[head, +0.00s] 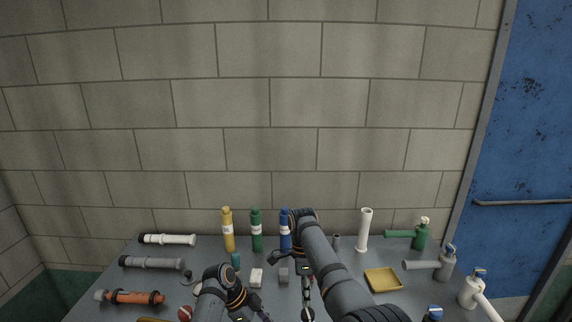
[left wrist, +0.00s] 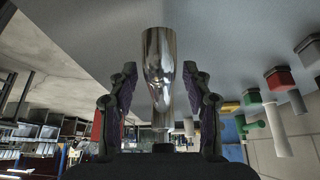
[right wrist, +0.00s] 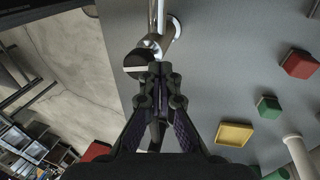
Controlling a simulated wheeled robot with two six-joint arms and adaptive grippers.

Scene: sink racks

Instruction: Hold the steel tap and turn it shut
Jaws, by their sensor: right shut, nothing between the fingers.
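The shiny steel tap (left wrist: 157,62) rises between the fingers of my left gripper (left wrist: 160,78) in the left wrist view. Those fingers stand apart, one on each side, and I see a gap on the left side; contact on the right is unclear. In the right wrist view, chrome tap parts (right wrist: 155,42) lie just beyond the tips of my right gripper (right wrist: 158,70). Its fingers are closed together and empty. Whether the tips touch the metal cannot be told. In the head view my arms hide most of the tap.
Yellow (head: 228,232), green (head: 257,232) and blue (head: 285,232) bottles stand along the back. A white tube (head: 364,231), a yellow tray (head: 383,280) and pump bottles (head: 420,236) are at the right. Pipe-like pieces (head: 152,263) lie at the left. A block wall stands behind.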

